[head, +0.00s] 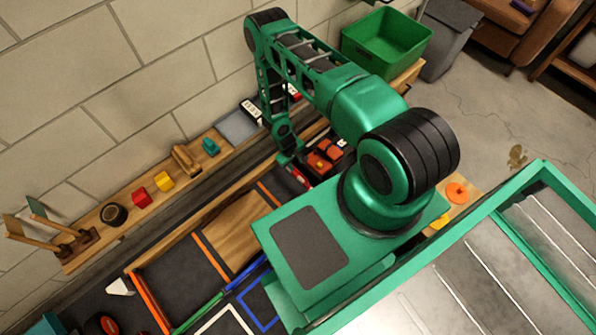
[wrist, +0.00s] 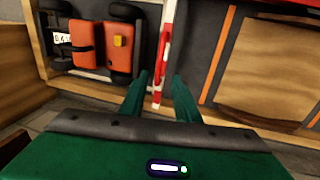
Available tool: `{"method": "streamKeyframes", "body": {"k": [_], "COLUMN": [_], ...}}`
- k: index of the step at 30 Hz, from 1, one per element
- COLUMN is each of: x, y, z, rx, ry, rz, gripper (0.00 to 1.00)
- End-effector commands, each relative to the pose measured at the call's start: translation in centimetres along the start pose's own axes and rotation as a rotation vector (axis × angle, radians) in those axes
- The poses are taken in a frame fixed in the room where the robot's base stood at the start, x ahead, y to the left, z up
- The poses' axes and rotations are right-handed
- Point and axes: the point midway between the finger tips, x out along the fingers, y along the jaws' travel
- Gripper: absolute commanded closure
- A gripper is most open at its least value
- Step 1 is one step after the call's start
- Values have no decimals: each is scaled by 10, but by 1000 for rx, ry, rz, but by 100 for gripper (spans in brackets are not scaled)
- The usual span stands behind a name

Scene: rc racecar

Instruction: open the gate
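The gate bar (wrist: 166,45), striped red and white, runs up from between my fingers in the wrist view. It lies between an orange toy car (wrist: 88,45) on the left and a dark strip on the right. My gripper (wrist: 158,88) is open, with one green finger on each side of the bar's near white end. Gaps show between the fingers and the bar, so I see no contact. In the head view my gripper (head: 290,158) points down beside the orange car (head: 322,157); the arm and gripper hide most of the bar there.
A wooden ledge (head: 98,238) along the wall holds a black roll, red and yellow blocks and small flags. A green bin (head: 386,42) stands at the back. A wooden panel (wrist: 272,70) lies right of the gate. Wooden edging borders the car's bay.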

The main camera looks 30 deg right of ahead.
Motion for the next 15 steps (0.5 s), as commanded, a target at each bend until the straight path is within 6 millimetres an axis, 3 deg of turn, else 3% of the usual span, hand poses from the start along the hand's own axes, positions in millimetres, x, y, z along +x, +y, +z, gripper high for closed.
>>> {"method": "streamKeyframes", "body": {"k": [15], "x": [81], "y": [0], "z": [2], "rx": [2], "ry": [-3], "rz": [0], "gripper": [71]}}
